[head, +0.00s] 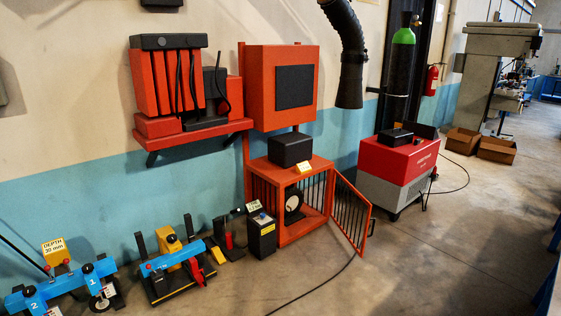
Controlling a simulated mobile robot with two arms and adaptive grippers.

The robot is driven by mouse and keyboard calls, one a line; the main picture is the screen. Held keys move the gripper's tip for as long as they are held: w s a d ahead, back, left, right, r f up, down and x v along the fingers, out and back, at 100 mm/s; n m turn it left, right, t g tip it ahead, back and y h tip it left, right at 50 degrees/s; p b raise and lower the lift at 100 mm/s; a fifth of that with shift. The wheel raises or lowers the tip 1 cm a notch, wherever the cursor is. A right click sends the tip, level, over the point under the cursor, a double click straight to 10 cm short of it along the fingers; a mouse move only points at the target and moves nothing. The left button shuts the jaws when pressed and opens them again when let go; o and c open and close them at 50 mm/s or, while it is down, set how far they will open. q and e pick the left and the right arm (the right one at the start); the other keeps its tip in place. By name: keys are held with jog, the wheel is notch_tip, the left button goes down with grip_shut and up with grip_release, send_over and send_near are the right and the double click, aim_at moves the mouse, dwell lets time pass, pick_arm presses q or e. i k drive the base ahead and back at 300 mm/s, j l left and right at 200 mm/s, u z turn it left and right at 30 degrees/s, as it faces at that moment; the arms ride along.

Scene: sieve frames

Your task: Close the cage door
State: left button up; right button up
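The orange cage (288,238) stands on the floor against the wall, with dark vertical bars on its sides. Its barred door (349,213) has an orange frame and hangs open, swung out to the right over the floor. A small orange handle (371,227) sticks out from the door's free edge. A black wheel-like object with a pale centre (293,204) is inside the cage, seen through the open front. Neither my left nor my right gripper shows in the head view.
A red and grey machine (402,170) stands right of the cage, behind the door. A dark cable crosses the floor before the cage.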

aim_at(360, 252)
jog(key=i+j+z, duration=0.15)
jog(key=i, duration=0.25)
jog(key=i+j+z, duration=0.15)
jog(key=i, duration=0.2)
jog(key=i+j+z, duration=0.15)
jog(key=i, duration=0.2)
